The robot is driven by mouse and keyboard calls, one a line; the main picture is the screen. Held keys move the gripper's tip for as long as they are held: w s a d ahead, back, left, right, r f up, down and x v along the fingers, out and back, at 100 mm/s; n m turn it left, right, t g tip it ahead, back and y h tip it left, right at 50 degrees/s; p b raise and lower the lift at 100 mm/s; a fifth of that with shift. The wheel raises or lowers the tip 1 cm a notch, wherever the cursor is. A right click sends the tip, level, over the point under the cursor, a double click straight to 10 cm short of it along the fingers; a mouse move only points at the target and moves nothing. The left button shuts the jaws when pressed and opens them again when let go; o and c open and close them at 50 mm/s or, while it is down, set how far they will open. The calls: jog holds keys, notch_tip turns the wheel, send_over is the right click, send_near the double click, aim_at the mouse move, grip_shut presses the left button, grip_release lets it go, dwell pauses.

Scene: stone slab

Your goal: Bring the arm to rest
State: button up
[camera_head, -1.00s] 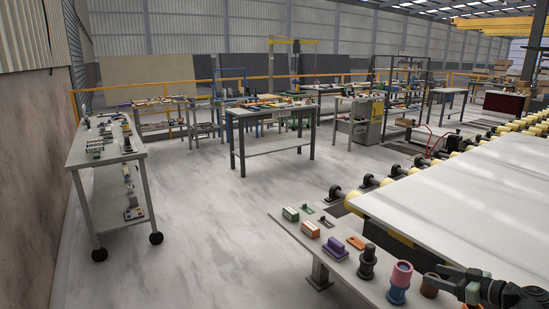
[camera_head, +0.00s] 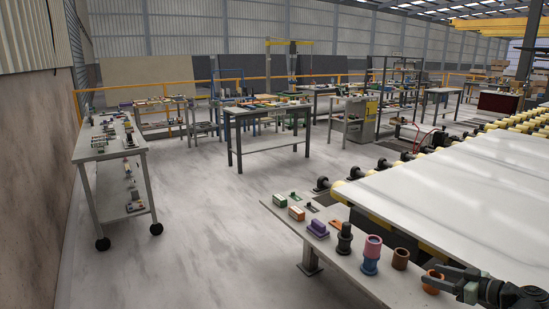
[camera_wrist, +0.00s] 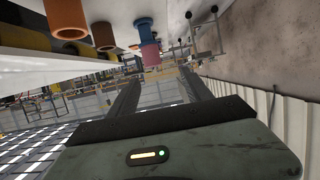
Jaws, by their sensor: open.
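My gripper (camera_head: 440,278) is at the lower right of the head view, at the end of my dark arm. Its two fingers stand apart and point left, over or beside the near end of a narrow bench (camera_head: 330,262). In the wrist view the fingers (camera_wrist: 160,88) are also apart, with nothing visible between them. An orange ring-shaped piece (camera_head: 433,281) shows right at the fingertips in the head view. I cannot tell whether they touch it. The wrist view is upside down.
The bench holds a brown cylinder (camera_head: 400,259), a pink and blue piece (camera_head: 371,256), a black stepped piece (camera_head: 344,239) and small blocks. The pale slab (camera_head: 450,190) lies on rollers behind it. A wheeled table (camera_head: 108,155) stands left; open floor (camera_head: 205,225) lies between.

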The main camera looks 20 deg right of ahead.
jog(key=w+a+f+n+g+y+b, duration=0.35)
jog(key=w+a, duration=0.65)
jog(key=a, duration=0.5)
jog(key=w+a+f+n+g+y+b, duration=0.25)
jog(key=w+a+f, duration=0.25)
jog(key=w+a, duration=0.85)
jog(key=s+a+f+g+h+b, duration=0.1)
jog(key=s+a+f+g+h, duration=0.3)
jog(key=a, duration=0.6)
jog(key=s+a+f+g+b, duration=0.1)
jog(key=a+f+b, duration=0.1)
jog(key=a+f, duration=0.65)
jog(key=s+a+f+g+h+b, duration=0.1)
jog(key=s+a+f+g, duration=0.25)
jog(key=a, duration=0.75)
jog(key=s+d+f+m+h, duration=0.1)
jog(key=d+f+m+h, duration=0.1)
jog(key=d+m+h, duration=0.4)
notch_tip(320, 180, up, 20)
jog(key=d+m+y+p, duration=0.1)
jog(key=m+p, duration=0.1)
jog(key=p, duration=1.7)
jog(key=shift+f+m+t+y, duration=0.25)
jog(key=shift+m+t+y, duration=0.05)
jog(key=shift+m+t, duration=0.1)
jog(key=shift+d, duration=0.1)
